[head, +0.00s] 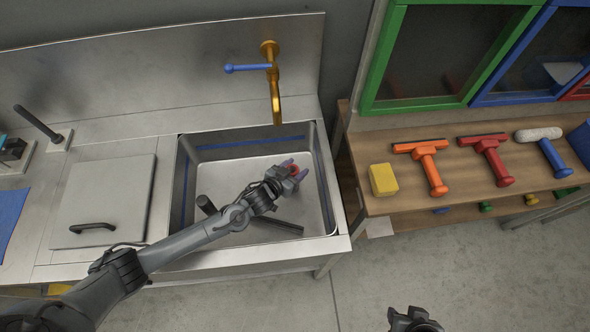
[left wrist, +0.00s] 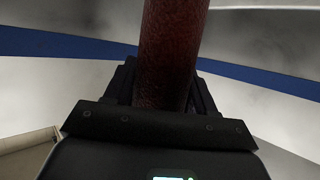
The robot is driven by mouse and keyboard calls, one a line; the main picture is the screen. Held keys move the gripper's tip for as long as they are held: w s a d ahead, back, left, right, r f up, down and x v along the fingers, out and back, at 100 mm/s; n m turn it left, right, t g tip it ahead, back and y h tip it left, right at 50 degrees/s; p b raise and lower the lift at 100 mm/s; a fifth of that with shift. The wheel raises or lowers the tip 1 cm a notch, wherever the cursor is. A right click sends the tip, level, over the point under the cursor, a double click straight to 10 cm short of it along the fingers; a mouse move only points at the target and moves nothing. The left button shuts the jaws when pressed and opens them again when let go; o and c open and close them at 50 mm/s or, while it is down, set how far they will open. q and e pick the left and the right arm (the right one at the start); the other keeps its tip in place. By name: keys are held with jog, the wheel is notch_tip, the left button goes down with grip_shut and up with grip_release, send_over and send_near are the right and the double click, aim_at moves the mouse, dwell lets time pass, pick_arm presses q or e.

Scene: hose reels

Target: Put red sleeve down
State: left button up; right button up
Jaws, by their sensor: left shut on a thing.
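The red sleeve (head: 294,170) is between the fingers of my left gripper (head: 294,172), over the sink basin (head: 183,190). In the left wrist view the sleeve (left wrist: 172,50) is a dark red, rough-surfaced cylinder that runs up out of the picture. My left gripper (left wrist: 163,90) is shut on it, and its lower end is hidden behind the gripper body. I cannot tell how far the sleeve is above the basin floor. My right gripper (head: 413,320) shows only in part at the bottom edge, and its fingers are unclear.
A dark bar (head: 285,225) lies in the basin, partly under my left arm. A gold tap (head: 276,100) with a blue lever overhangs the basin's back. A lid (head: 125,190) is left. A wooden shelf (head: 385,205) at right holds a yellow sponge (head: 383,180) and squeegees.

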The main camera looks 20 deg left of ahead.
pick_arm(q)
jog(key=shift+f, duration=0.1)
jog(key=shift+f, duration=0.15)
jog(key=o, duration=1)
jog(key=shift+o, duration=0.2)
jog(key=shift+s+r, duration=0.2)
jog(key=shift+r, duration=0.1)
jog(key=shift+p+v, duration=0.7)
jog(key=shift+v, duration=1.85)
jog(key=shift+a, duration=0.1)
